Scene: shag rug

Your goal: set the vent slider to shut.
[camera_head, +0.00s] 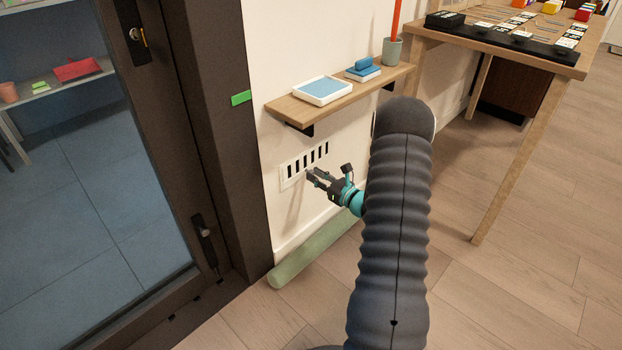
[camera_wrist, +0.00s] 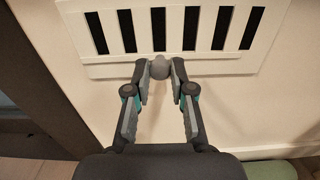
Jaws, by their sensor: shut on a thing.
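The vent (camera_head: 305,163) is a white plate with several dark upright slots, low on the cream wall under a small shelf. Its slots show dark and open in the wrist view (camera_wrist: 173,30). A grey rounded knob (camera_wrist: 160,67) sits at the vent's lower edge, left of the plate's middle in the wrist view. My gripper (camera_wrist: 160,78) is shut on this knob, one fingertip on each side. In the head view my gripper (camera_head: 311,174) reaches the vent's lower edge and hides part of it and the knob.
A wooden shelf (camera_head: 345,92) with trays and a grey cup (camera_head: 392,50) juts out above the vent. A dark door frame (camera_head: 215,130) stands close on the left. A green roll (camera_head: 315,248) lies along the wall's foot. A wooden table (camera_head: 500,45) stands right; the floor between is clear.

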